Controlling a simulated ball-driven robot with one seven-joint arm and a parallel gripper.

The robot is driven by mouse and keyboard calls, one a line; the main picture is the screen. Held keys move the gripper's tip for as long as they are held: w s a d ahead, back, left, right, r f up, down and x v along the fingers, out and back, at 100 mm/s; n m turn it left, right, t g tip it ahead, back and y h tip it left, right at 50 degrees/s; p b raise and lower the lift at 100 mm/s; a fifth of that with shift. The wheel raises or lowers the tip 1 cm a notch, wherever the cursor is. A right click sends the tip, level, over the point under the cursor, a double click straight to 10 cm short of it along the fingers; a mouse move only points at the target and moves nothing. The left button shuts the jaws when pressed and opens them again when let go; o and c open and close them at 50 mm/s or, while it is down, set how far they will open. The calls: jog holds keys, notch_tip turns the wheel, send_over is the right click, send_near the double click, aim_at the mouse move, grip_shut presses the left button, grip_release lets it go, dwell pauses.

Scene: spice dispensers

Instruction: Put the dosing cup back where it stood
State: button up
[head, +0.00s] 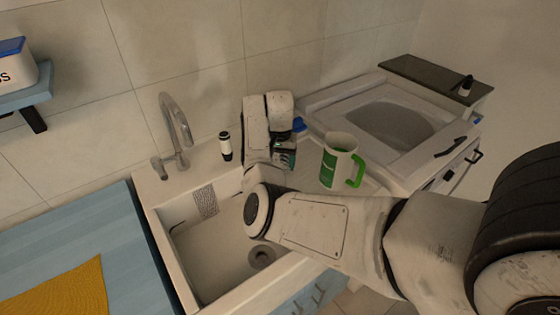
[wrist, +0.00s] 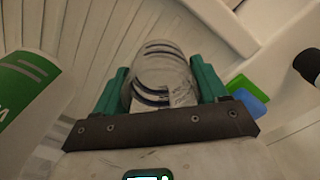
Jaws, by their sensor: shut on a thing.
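My gripper (wrist: 160,82) shows in the wrist view with its two green fingers on either side of the dosing cup (wrist: 163,62), a small greyish cup with dark bands. The fingers are shut on it. Ribbed pale boards of the drainer lie behind the cup; I cannot tell whether its base touches them. In the head view my gripper (head: 285,150) is over the area right of the sink basin, and the cup is hidden there.
A white and green mug (head: 337,163) stands close right of my gripper. A black and white bottle (head: 226,146) stands behind the sink (head: 158,212), near the tap (head: 176,125). A blue and green item (wrist: 248,98) lies close to the gripper's right finger.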

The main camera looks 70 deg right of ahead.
jog(key=shift+f, duration=0.2)
jog(key=o, duration=1.3)
notch_tip(320, 180, up, 12)
jog(key=shift+r+b, duration=0.2)
jog(key=shift+b, duration=0.55)
